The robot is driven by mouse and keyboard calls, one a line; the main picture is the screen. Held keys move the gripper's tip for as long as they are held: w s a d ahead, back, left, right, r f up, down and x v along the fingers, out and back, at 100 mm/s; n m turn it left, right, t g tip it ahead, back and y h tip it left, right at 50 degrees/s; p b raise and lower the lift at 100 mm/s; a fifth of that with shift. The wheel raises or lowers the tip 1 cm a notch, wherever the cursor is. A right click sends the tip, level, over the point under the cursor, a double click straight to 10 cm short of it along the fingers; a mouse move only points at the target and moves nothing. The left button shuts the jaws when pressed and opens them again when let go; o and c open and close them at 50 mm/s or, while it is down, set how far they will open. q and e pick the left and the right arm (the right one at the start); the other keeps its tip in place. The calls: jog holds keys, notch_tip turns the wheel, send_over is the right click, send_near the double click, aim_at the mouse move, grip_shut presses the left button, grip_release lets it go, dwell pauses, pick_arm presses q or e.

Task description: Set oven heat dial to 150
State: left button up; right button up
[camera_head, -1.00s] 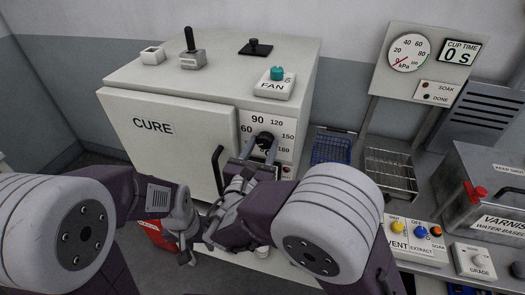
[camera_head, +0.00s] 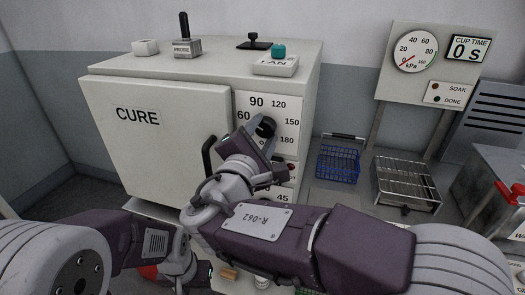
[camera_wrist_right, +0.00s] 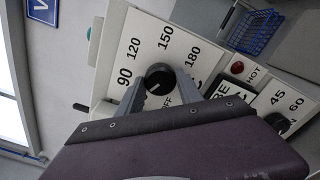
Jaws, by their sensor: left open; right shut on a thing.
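The oven heat dial (camera_head: 265,127) is a round black knob on the white scale panel of the CURE oven (camera_head: 160,135). In the right wrist view the dial (camera_wrist_right: 160,78) sits amid the printed numbers 90, 120, 150 and 180. A small pale mark shows low on its face; its exact reading is unclear. My right gripper (camera_wrist_right: 160,92) is shut on the dial, one finger on each side. In the head view this gripper (camera_head: 258,138) partly covers the dial. My left gripper (camera_head: 188,272) is low, in front of the oven, open and partly hidden by my right arm.
A black door handle (camera_head: 209,155) stands just left of the dial. A second dial (camera_wrist_right: 277,122) and a red HOT lamp (camera_wrist_right: 237,67) are below the heat scale. A blue basket (camera_head: 338,160) and a wire rack (camera_head: 407,182) are right of the oven.

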jog(key=m+b, duration=0.3)
jog(key=b, duration=0.1)
jog(key=m+b, duration=0.4)
jog(key=b, duration=0.1)
jog(key=m+b, duration=0.4)
jog(key=shift+f+b, duration=0.35)
jog(key=shift+f, duration=0.05)
jog(key=shift+m+b, duration=0.75)
jog(key=shift+m, duration=0.15)
jog(key=m+b, duration=0.2)
jog(key=m, duration=0.1)
jog(key=shift+r+m+b, duration=0.1)
jog(key=shift+m+b, duration=0.2)
jog(key=shift+m, duration=0.1)
jog(key=m+b, duration=0.1)
jog(key=m, duration=0.2)
jog(key=shift+m+b, duration=0.3)
jog(key=shift+b, duration=0.1)
jog(key=m+b, duration=0.1)
jog(key=m, duration=0.2)
jog(key=shift+r, duration=0.1)
jog(key=shift+a+m+b, duration=0.1)
jog(key=shift+m+b, duration=0.35)
jog(key=shift+m, duration=1.65)
